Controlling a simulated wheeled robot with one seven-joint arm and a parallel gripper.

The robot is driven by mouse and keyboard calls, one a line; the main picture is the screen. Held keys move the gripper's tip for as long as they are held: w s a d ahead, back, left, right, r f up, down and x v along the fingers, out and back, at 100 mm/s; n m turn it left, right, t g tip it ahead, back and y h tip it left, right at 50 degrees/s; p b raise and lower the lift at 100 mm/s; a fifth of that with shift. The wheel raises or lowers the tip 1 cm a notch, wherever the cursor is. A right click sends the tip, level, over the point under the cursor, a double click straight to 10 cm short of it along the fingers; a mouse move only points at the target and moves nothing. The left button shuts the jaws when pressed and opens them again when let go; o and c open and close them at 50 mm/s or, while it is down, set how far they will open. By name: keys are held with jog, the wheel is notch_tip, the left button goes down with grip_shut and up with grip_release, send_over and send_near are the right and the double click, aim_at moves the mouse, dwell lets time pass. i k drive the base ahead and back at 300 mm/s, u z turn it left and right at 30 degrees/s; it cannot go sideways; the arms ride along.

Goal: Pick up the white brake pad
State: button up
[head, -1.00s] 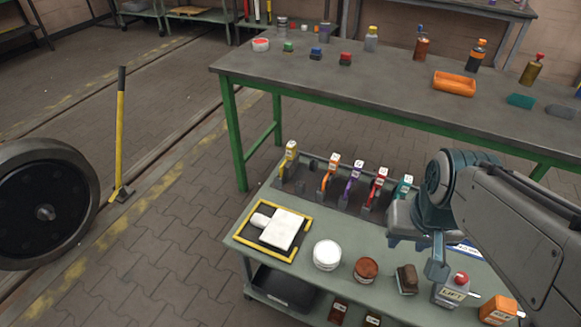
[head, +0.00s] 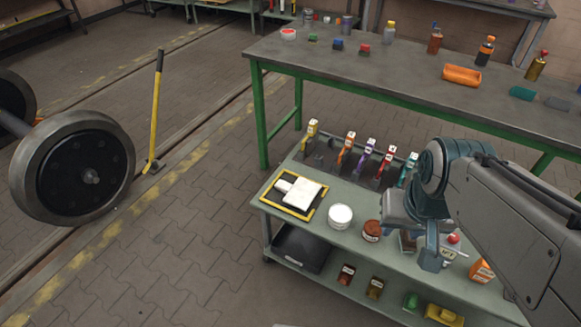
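A white flat piece (head: 301,194) with a narrower rounded tab at its left lies in a black tray with a yellow rim (head: 284,211), on the left end of the low green cart's top (head: 345,244). It is the only white pad-like thing I see, but I cannot confirm that it is the brake pad. My gripper (head: 431,258) hangs over the right part of the cart, well to the right of the tray. It points down and holds nothing that I can see. Its fingers are seen side-on, so their opening is hidden.
A white round tub (head: 340,216) and a brown tub (head: 372,230) stand right of the tray. Several coloured upright pieces stand in a dark rack (head: 330,160) behind. A workbench (head: 350,68) is beyond; a wheelset (head: 75,168) is at left.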

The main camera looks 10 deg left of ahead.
aim_at(300, 195)
jog(key=u, duration=2.1)
jog(key=i, duration=2.75)
jog(key=z, duration=3.4)
jog(key=i, duration=0.5)
jog(key=z, duration=0.1)
